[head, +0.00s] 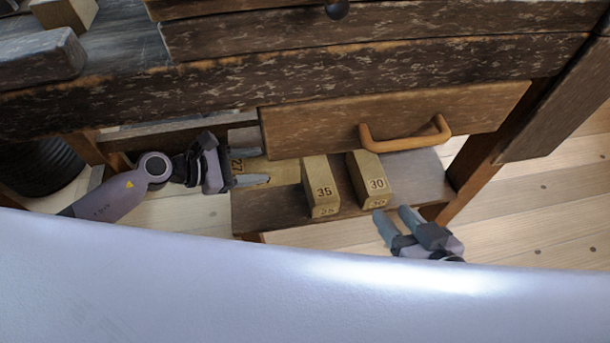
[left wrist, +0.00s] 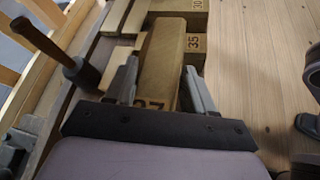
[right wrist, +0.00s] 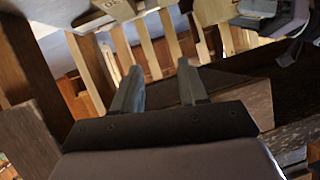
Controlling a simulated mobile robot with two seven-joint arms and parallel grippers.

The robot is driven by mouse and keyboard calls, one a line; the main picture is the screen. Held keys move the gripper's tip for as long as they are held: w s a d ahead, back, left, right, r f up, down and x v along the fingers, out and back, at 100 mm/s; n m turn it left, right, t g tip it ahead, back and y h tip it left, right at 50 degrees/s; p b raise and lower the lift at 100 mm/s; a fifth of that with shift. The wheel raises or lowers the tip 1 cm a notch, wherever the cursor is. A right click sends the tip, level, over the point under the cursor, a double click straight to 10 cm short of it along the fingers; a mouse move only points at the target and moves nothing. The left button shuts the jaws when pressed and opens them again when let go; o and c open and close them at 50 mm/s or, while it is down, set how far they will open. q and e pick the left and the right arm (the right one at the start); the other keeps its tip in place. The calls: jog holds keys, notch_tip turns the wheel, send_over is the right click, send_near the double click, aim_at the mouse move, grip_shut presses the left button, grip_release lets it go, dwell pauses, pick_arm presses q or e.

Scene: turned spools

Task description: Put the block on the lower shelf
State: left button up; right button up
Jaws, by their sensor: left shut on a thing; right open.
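The wooden block marked 27 (head: 275,172) lies lengthwise between the fingers of my left gripper (head: 256,160), which is shut on it. The block is at the left end of the lower shelf (head: 265,212), under the drawer; I cannot tell whether it touches the shelf. In the left wrist view the block (left wrist: 165,55) points away from the fingers, with its number partly hidden. Blocks marked 35 (head: 321,185) and 30 (head: 368,178) stand on the shelf to its right. My right gripper (head: 392,216) is open and empty by the shelf's front right edge.
A drawer (head: 310,130) with an orange handle (head: 405,142) hangs above the shelf. A table leg (head: 478,165) stands at the right. A mallet-like tool (left wrist: 60,52) shows left of the block in the left wrist view. Plank floor lies around the shelf.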

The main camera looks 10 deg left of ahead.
pick_arm(q)
jog(key=shift+f, duration=0.35)
notch_tip(320, 180, down, 5)
jog(key=b, duration=0.2)
jog(key=shift+w+r+b, duration=0.1)
jog(key=shift+r+b, duration=0.05)
jog(key=shift+b, duration=0.25)
jog(key=shift+f+b, duration=0.45)
jog(key=shift+f, duration=0.5)
notch_tip(320, 180, down, 3)
jog(key=shift+r+b, duration=0.2)
jog(key=shift+b, duration=0.55)
jog(key=shift+f, duration=0.15)
pick_arm(e)
jog(key=a, duration=0.1)
jog(key=y, duration=0.1)
jog(key=w+a+y, duration=0.1)
jog(key=shift+a+f, duration=0.3)
jog(key=shift+f, duration=0.1)
jog(key=shift+f, duration=0.1)
